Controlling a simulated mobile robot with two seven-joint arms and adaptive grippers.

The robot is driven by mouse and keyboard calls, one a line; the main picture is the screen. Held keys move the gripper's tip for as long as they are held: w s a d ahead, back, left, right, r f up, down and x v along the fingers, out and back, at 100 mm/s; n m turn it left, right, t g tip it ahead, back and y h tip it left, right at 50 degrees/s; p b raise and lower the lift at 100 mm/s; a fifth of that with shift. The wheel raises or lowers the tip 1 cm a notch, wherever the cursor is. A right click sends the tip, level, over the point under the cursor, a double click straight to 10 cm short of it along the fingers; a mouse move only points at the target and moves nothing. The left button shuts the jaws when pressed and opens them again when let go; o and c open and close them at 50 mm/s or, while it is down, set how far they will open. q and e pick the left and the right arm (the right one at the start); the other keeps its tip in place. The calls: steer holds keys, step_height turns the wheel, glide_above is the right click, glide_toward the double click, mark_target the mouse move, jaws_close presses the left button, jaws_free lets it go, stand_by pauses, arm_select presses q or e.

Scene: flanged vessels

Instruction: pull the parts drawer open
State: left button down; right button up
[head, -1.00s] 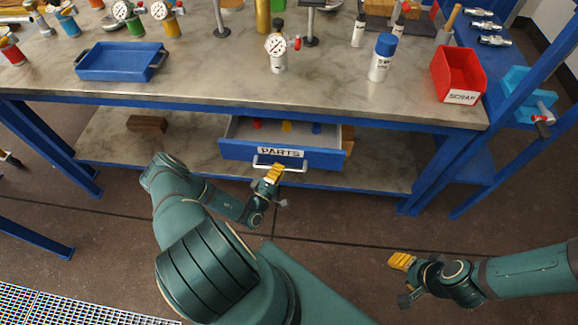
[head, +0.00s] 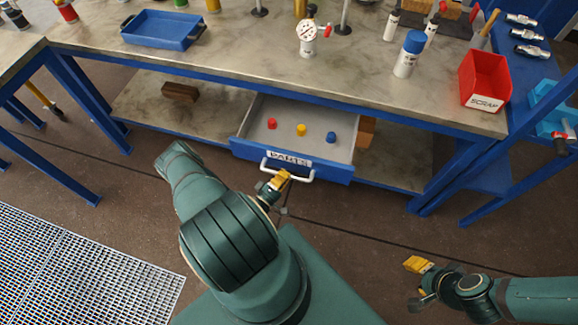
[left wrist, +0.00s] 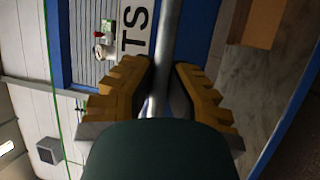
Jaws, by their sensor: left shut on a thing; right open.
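The parts drawer (head: 246,150) is a blue-fronted drawer with a grey inside, hung under the workbench. It stands well out from the bench, with red, yellow and blue pieces showing inside. Its white bar handle (head: 305,178) is on the front below the PARTS label (head: 291,160). My left gripper (head: 281,178) is shut on the handle near its middle. In the left wrist view the handle bar (left wrist: 163,60) runs between the yellow finger pads of the left gripper (left wrist: 162,95). My right gripper (head: 416,265) is open and empty, low at the right, away from the drawer.
The workbench top (head: 260,60) holds a blue tray (head: 160,30), a gauge fitting (head: 308,38), a white bottle with blue cap (head: 408,55) and a red SCRAP bin (head: 484,80). A lower shelf (head: 150,105) lies beneath. Floor in front is clear.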

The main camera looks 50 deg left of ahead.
arm_select(q)
steer(key=shift+s+d+p, duration=0.3)
steer(key=shift+s+d, duration=0.5)
steer(key=shift+s, duration=0.3)
steer(key=c, duration=0.9)
jaws_free()
steer(key=shift+c, duration=0.2)
steer(key=v, duration=1.2)
steer(key=shift+a, duration=0.1)
